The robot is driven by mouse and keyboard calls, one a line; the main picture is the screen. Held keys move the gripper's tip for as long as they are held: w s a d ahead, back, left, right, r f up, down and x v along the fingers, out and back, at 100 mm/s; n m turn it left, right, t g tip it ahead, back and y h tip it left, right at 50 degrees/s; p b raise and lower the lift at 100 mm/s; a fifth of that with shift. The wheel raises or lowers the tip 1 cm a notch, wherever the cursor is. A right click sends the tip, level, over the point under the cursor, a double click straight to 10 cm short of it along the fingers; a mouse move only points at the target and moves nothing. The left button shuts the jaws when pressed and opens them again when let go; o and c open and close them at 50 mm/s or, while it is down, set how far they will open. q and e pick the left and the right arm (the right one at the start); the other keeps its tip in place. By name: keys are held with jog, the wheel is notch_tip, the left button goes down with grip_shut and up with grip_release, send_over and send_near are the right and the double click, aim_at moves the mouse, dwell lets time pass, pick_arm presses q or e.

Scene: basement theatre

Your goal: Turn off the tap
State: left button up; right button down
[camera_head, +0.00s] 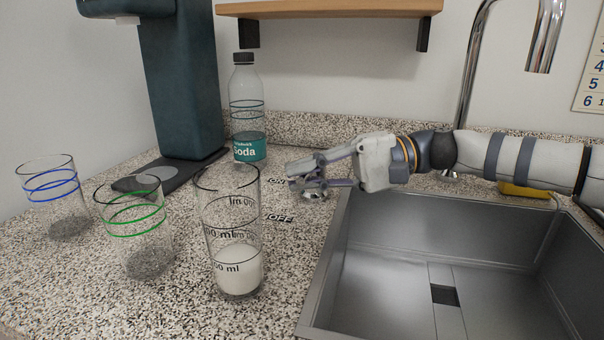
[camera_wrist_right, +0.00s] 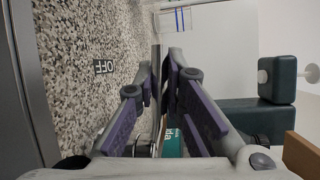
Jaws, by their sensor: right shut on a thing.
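The tap's chrome spout (camera_head: 545,40) curves over the sink, and no water stream shows below it. On the counter left of the sink are an ON label (camera_head: 276,182) and an OFF label (camera_head: 279,218); OFF also shows in the wrist view (camera_wrist_right: 104,67). My right gripper (camera_head: 301,178) reaches in from the right, beside ON and behind OFF. It is shut on a small metallic tap handle (camera_head: 315,194), mostly hidden by the fingers. In the wrist view the two fingers (camera_wrist_right: 160,88) are near each other; the handle is hard to make out. My left gripper is not in view.
A measuring glass (camera_head: 228,220) with white liquid, a green-ringed glass (camera_head: 135,222) and a blue-ringed glass (camera_head: 52,190) stand on the counter. A soda bottle (camera_head: 247,115) and a dark dispenser (camera_head: 185,80) stand behind. The steel sink (camera_head: 400,265) is empty. A shelf (camera_head: 330,8) hangs above.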

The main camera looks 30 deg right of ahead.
jog(key=c, duration=1.7)
grip_release()
jog(key=shift+o, duration=0.2)
jog(key=v, duration=1.2)
jog(key=shift+f, duration=0.1)
